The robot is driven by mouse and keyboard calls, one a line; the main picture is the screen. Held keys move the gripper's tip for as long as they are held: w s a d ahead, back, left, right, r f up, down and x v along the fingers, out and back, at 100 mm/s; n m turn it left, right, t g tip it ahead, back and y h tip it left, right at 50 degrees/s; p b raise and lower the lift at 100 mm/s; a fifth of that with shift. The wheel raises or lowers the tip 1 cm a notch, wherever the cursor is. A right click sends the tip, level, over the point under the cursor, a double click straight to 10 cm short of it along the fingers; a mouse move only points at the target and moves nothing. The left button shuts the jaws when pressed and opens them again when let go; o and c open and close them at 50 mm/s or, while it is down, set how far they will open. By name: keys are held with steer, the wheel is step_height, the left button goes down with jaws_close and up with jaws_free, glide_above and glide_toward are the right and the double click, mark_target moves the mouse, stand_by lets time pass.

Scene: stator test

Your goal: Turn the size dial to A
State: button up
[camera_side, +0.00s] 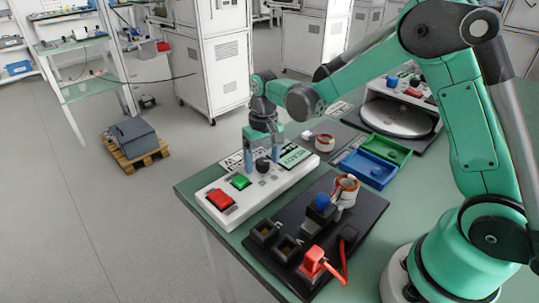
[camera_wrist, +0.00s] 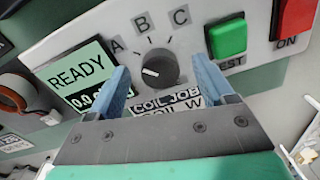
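The size dial (camera_wrist: 160,68) is a round dark knob on a white panel (camera_wrist: 65,45), with the letters A, B and C around its upper side in the wrist view. A short white mark on the knob points toward the left; whether it lines up exactly with A's tick is hard to tell. The dial also shows in the side view (camera_side: 263,166). My gripper (camera_wrist: 161,66) is open, with one blue finger on each side of the dial and visible gaps between them. In the side view my gripper (camera_side: 263,153) points down over the dial.
A READY display (camera_wrist: 80,68) sits left of the dial in the wrist view. A green TEST button (camera_wrist: 228,37) and red ON button (camera_wrist: 293,17) sit right. In the side view, a black fixture board (camera_side: 325,265) and blue tray (camera_side: 370,170) stand nearby on the green table.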

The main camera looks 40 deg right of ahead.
mark_target(264, 161)
steer(key=shift+r, duration=0.1)
steer(key=shift+d+r, duration=0.1)
steer(key=shift+r, duration=2.65)
steer(key=shift+s, duration=0.1)
steer(key=s+r+n+t, duration=0.1)
steer(key=s+r+t, duration=0.1)
steer(key=s, duration=0.3)
steer(key=s+a+r+n+t, duration=0.1)
steer(key=s+r+t, duration=0.1)
steer(key=s+t, duration=0.3)
steer(key=shift+s+a+r, duration=0.15)
steer(key=shift+s+r, duration=0.25)
steer(key=shift+s, duration=0.3)
